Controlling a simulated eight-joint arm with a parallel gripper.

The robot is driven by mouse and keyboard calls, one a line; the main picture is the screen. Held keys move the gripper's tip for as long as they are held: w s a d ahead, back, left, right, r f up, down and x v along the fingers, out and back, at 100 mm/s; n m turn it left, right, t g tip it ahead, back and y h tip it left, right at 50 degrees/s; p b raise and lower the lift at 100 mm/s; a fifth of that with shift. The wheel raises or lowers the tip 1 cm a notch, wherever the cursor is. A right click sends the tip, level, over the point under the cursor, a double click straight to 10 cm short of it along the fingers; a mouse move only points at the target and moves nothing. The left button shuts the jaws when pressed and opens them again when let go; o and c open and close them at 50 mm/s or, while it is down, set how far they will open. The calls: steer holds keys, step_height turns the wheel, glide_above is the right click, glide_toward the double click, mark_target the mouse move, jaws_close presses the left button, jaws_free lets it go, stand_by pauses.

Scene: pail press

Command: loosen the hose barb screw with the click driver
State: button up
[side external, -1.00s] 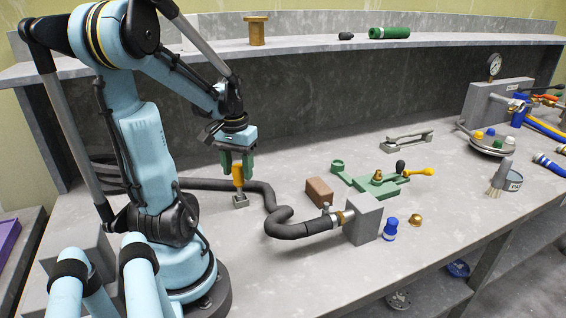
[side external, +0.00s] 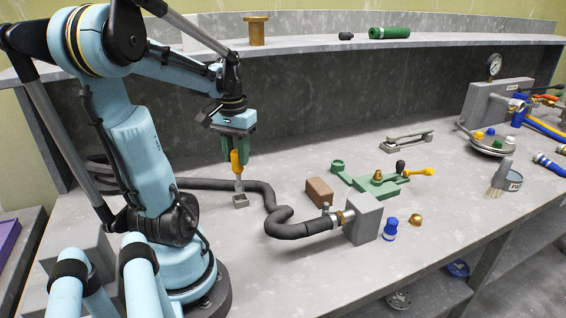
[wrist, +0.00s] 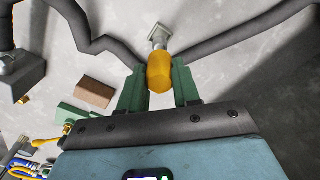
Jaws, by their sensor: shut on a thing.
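My gripper (side external: 237,160) is shut on the yellow handle of the click driver (side external: 236,168), which hangs upright with its shaft pointing down. In the wrist view, the yellow handle (wrist: 159,74) sits between the green fingers. The grey holder (side external: 240,200) stands on the bench directly below. The shaft's lower end is at or just above the holder; I cannot tell whether it is clear. The hose barb (side external: 341,217) joins the dark hose (side external: 305,228) to a grey block (side external: 364,218), to the right of my gripper. A clamp with a small upright screw (side external: 326,208) is around the hose end.
A brown block (side external: 319,191) lies just behind the hose end. A green fixture (side external: 375,183) with a yellow handle is farther right. The hose curves across the bench between.

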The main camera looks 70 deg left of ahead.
steer(key=shift+r, duration=0.35)
steer(key=w+d+r+m, duration=0.4)
steer(key=w+d+r, duration=0.1)
steer(key=d, duration=0.4)
steer(key=w+d+r+m, duration=0.5)
steer(key=w+d, duration=0.3)
steer(key=d, duration=0.2)
steer(key=shift+w+d+r, duration=0.3)
steer(key=shift+r, duration=0.2)
steer(key=shift+f, duration=2.3)
steer(key=shift+f, duration=1.3)
